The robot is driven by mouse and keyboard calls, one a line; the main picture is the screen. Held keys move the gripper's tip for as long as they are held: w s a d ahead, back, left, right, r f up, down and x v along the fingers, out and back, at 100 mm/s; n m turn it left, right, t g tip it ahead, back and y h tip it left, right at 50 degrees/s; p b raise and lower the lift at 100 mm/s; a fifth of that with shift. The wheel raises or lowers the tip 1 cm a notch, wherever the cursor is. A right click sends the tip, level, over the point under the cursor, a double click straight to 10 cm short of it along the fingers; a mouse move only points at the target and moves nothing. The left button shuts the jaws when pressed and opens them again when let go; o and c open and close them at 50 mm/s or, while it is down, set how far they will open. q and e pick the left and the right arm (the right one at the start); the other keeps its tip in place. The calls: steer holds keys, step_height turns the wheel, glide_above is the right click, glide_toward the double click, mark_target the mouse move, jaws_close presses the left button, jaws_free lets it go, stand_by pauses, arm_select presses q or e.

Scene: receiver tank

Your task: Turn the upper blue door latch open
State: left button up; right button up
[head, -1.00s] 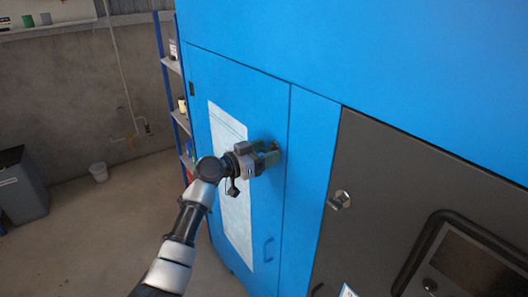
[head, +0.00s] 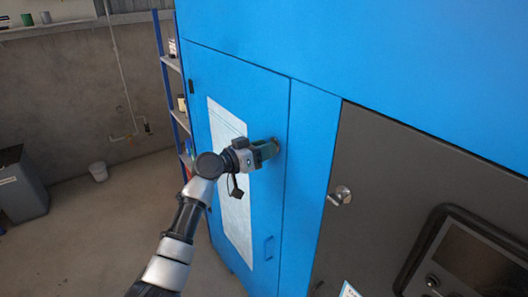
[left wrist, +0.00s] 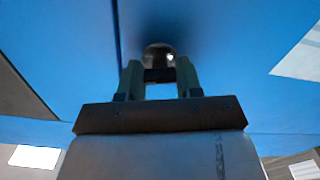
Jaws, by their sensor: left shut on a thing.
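The blue cabinet door (head: 262,105) stands closed in the middle of the head view. My left gripper (head: 270,149) is at the upper latch (head: 277,144) near the door's right edge. In the left wrist view the round metal latch (left wrist: 158,52) lies between the green fingertips (left wrist: 158,72). The gripper is shut on the latch, and the fingers hide part of it. The latch's exact angle cannot be told. My right gripper is not in view.
A grey panel with a round metal latch (head: 340,195) is to the right. A shelf (head: 172,90) stands left of the cabinet. The floor at left is mostly clear.

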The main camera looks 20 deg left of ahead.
arm_select(q)
steer(key=n, duration=0.2)
steer(key=shift+n, duration=0.4)
steer(key=n, duration=0.3)
steer(key=shift+n, duration=0.4)
steer(key=n+p, duration=0.1)
steer(key=n, duration=0.3)
steer(key=shift+n+p, duration=1.05)
steer(key=shift+n, duration=1.25)
steer(key=o, duration=0.9)
steer(key=shift+o, duration=0.2)
